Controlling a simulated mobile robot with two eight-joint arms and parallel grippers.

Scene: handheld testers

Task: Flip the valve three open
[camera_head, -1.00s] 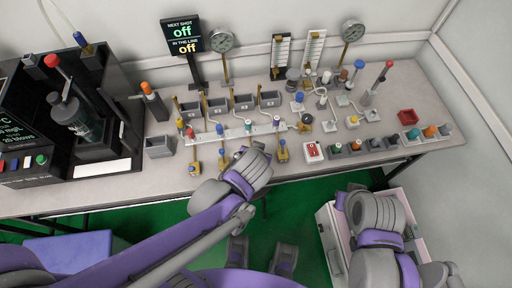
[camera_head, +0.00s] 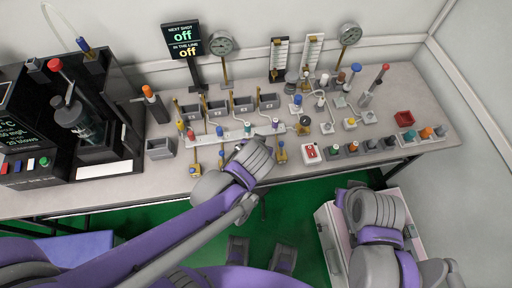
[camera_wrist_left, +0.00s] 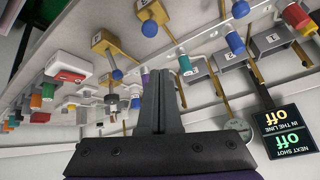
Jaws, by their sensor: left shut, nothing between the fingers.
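A pale manifold rail (camera_head: 206,137) with coloured knobs runs along the bench. Small yellow valves with blue ball handles stand along its front, such as the left one (camera_head: 195,168) and the right one (camera_head: 281,155). My left forearm and wrist cover the space between them. In the left wrist view, my left gripper (camera_wrist_left: 160,78) is shut and empty. A yellow valve block (camera_wrist_left: 110,42) with a blue ball handle (camera_wrist_left: 117,75) is left of its fingers, and another yellow block (camera_wrist_left: 155,12) is beyond. My right gripper is hidden.
Grey bins (camera_head: 243,104) stand behind the rail, with a display (camera_head: 182,41) reading "off" twice and gauges further back. A red-and-white switch box (camera_head: 311,152) and a row of coloured knobs are at right. A black machine (camera_head: 85,110) fills the left.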

